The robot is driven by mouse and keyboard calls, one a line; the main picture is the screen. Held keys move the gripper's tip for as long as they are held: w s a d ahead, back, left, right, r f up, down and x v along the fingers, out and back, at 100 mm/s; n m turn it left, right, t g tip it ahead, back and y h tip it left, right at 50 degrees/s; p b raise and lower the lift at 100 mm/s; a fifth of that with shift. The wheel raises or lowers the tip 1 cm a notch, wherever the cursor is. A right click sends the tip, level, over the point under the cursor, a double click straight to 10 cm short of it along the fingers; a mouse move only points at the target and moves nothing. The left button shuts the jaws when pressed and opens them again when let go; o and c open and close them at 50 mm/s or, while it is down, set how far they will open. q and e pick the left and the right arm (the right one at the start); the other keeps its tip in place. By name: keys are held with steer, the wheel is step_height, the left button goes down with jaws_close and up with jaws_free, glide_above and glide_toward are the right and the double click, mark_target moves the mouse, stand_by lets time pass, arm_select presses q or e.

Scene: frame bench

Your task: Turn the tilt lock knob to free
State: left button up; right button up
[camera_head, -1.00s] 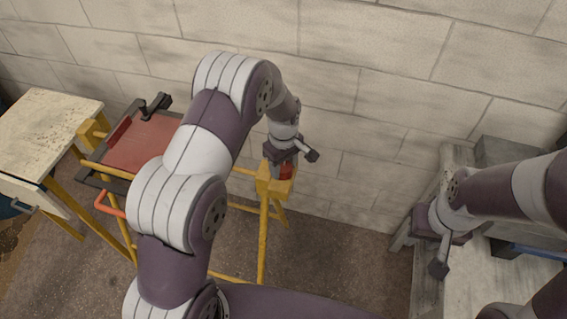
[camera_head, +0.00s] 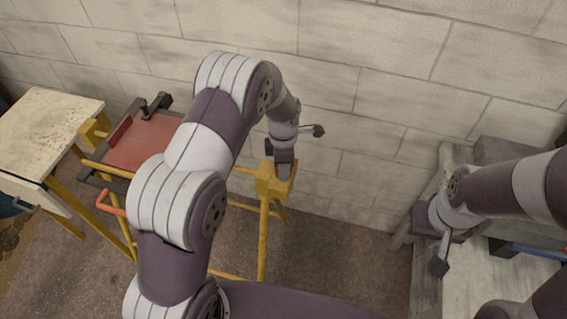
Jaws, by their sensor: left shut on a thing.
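The yellow frame stand has a yellow block (camera_head: 264,182) at its right end, below my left gripper (camera_head: 284,170). My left gripper points down at this block and is shut on the tilt lock knob there. The knob is almost wholly hidden by the fingers and hand, so I cannot read its setting. The red panel (camera_head: 150,143) in its dark frame lies tilted on the stand, partly behind my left arm. My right gripper (camera_head: 440,250) hangs at the right by the grey bench; its finger gap is not clear.
An orange handle (camera_head: 110,203) sticks out at the stand's left. A worn pale table (camera_head: 45,125) stands at the far left. A grey bench (camera_head: 455,290) with a grey box and a blue item is at the right. A block wall closes the back.

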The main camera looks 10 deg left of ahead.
arm_select(q)
steer(key=n, duration=0.5)
stand_by(0.6)
steer(key=o, duration=1)
steer(key=shift+o, duration=0.2)
step_height(320, 180, up, 13)
steer(key=b, duration=0.1)
steer(key=shift+f+b, duration=0.15)
steer(key=shift+b, duration=0.15)
